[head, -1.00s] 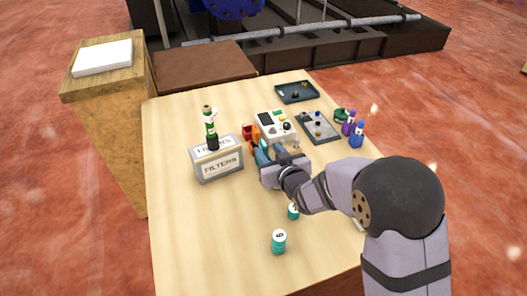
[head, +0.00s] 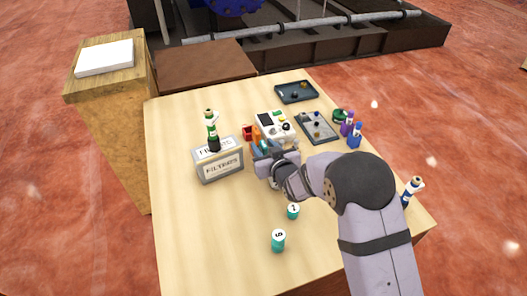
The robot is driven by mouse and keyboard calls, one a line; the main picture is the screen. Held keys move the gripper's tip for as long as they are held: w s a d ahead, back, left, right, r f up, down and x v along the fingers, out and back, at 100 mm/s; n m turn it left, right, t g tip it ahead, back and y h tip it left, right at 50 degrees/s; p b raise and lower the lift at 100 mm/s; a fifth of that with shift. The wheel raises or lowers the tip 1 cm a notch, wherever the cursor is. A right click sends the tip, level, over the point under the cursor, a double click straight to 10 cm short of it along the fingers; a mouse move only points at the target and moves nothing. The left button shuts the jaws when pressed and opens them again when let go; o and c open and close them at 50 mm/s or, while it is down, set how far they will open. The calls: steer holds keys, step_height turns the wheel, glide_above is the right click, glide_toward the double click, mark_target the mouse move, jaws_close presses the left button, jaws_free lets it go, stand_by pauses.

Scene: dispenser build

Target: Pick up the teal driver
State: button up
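My gripper (head: 262,155) is low over the middle of the table, just right of the grey filters box. A small patch of teal (head: 263,146) shows at its fingertips; I take it to be part of the teal driver, but most of it is hidden. I cannot tell whether the fingers are open or closed on it. An orange piece (head: 256,134) and a red piece (head: 247,132) stand just beyond the fingers.
The filters box (head: 219,164) has a green bottle (head: 213,135) on it. A white device (head: 272,123) and two dark trays (head: 297,91) (head: 329,138) lie behind. Teal numbered cylinders (head: 278,243) (head: 293,211) stand in front. Bottles line the right edge. The left front is clear.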

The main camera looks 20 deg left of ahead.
jaws_close()
steer(key=shift+r, duration=0.15)
